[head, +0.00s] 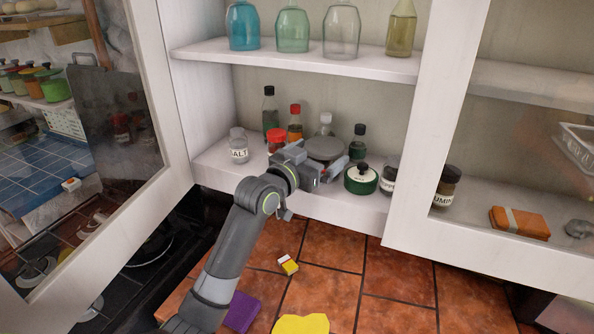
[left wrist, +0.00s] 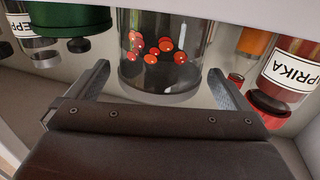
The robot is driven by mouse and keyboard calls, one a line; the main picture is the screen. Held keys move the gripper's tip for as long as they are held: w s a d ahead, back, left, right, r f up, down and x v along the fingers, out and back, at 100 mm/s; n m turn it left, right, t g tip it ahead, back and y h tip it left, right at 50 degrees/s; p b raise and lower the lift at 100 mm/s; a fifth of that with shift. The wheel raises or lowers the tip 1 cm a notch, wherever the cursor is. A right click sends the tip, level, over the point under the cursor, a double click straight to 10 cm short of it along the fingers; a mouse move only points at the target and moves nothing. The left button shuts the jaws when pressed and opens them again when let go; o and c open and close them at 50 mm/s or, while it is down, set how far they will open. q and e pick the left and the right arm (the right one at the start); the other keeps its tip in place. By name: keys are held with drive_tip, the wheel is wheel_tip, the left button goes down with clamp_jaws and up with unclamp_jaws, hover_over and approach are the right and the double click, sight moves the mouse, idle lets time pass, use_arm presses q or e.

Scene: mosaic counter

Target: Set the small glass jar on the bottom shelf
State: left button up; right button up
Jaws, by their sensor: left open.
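The small glass jar (left wrist: 160,60) is clear, holds several red balls and has a grey lid. It stands on the bottom shelf (head: 350,207). In the head view its round lid (head: 325,147) shows just beyond my left gripper (head: 318,164), which hides most of its body. The left wrist view is upside down. In it my left gripper (left wrist: 158,75) is open, with one finger on each side of the jar. My right gripper is not in view.
A green tin (head: 361,180) and a pepper jar (head: 389,176) stand close on the right. A red-lidded paprika jar (head: 277,138) and a salt jar (head: 238,148) stand on the left. Bottles stand behind. The upper shelf (head: 300,58) holds glassware. Open glass doors flank the cabinet.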

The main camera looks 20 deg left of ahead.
use_arm(q)
drive_tip(key=b+v, duration=0.2)
drive_tip(key=v, duration=0.7)
drive_tip(key=shift+s, duration=0.3)
drive_tip(key=shift+a, duration=0.1)
